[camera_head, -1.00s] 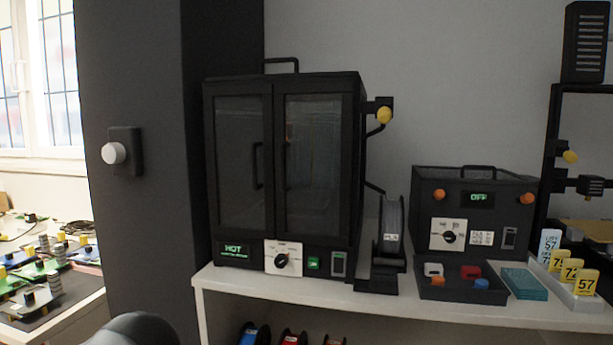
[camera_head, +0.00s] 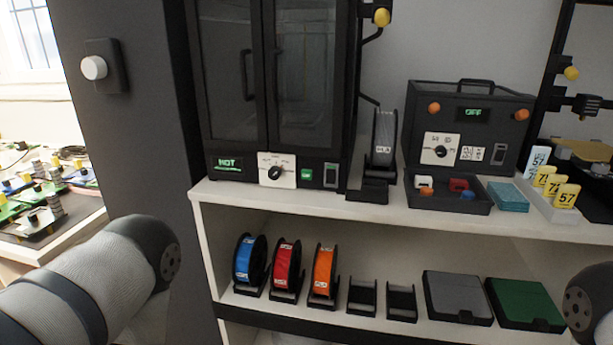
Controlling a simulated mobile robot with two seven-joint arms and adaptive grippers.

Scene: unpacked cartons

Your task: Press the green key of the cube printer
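The cube printer (camera_head: 277,80) is a black box with two glass doors, standing on the upper white shelf left of centre. Its doors look shut. Along its lower front are a display (camera_head: 227,162) reading HOT, a white dial plate (camera_head: 277,170), a small green key (camera_head: 306,175) and a dark switch (camera_head: 330,175). Nothing covers the green key. Part of my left arm shows at lower left and a piece of my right arm at the lower right edge. Neither gripper is in view.
A grey spool (camera_head: 384,135) stands right of the printer. Further right are a black box (camera_head: 468,125) reading OFF, a parts tray (camera_head: 448,203) and yellow tags (camera_head: 566,195). The lower shelf holds blue, red and orange spools (camera_head: 323,275), empty holders and two flat cases (camera_head: 457,297).

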